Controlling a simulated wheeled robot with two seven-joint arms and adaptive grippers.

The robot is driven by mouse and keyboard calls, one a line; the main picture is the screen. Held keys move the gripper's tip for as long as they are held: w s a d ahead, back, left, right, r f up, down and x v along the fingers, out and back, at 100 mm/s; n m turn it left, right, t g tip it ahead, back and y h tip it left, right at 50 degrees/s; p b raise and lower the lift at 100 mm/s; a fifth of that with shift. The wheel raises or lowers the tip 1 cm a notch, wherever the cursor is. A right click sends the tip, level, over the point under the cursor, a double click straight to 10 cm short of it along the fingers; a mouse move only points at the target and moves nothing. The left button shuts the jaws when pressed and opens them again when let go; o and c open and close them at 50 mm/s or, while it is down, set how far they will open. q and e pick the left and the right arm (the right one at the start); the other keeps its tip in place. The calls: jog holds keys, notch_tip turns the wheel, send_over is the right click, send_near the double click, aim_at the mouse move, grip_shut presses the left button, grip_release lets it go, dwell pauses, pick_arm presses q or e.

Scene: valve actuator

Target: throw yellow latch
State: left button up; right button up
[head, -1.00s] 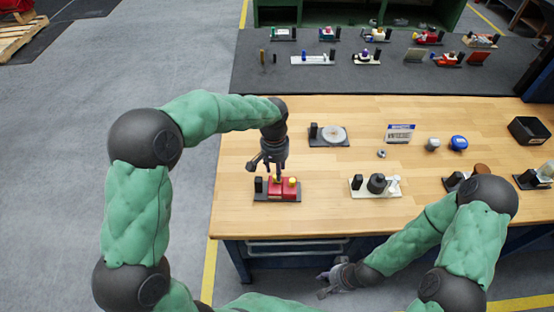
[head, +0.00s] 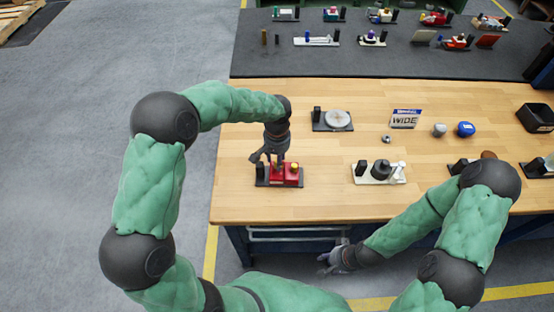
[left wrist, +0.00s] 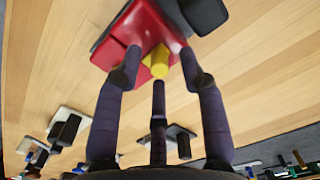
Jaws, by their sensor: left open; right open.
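A red block with a small yellow piece on top (head: 296,167) sits on a dark base with a black post at its left end, near the table's left front. My left gripper (head: 273,163) points down at the red block (head: 285,175), its fingers just above or at it. In the left wrist view the yellow piece (left wrist: 160,61) lies between my open fingers (left wrist: 158,78), in front of the red block (left wrist: 133,32). I cannot tell whether any finger touches it. My right gripper (head: 333,262) is open and empty, low in front of the table's front edge.
A plate with a round grey disc (head: 337,119) stands behind the red block. A white base with a dark round part (head: 380,171) stands to its right. A sign (head: 405,119), a blue knob (head: 465,129) and a black box (head: 536,117) are further right. Bare wood (head: 325,200) lies in front.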

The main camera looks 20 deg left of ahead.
pick_arm(q)
jog(key=shift+f, duration=0.2)
grip_shut()
jog(key=shift+w+d, duration=0.2)
jog(key=shift+d, duration=0.7)
grip_release()
jog(key=shift+r, duration=0.1)
notch_tip(320, 180, up, 12)
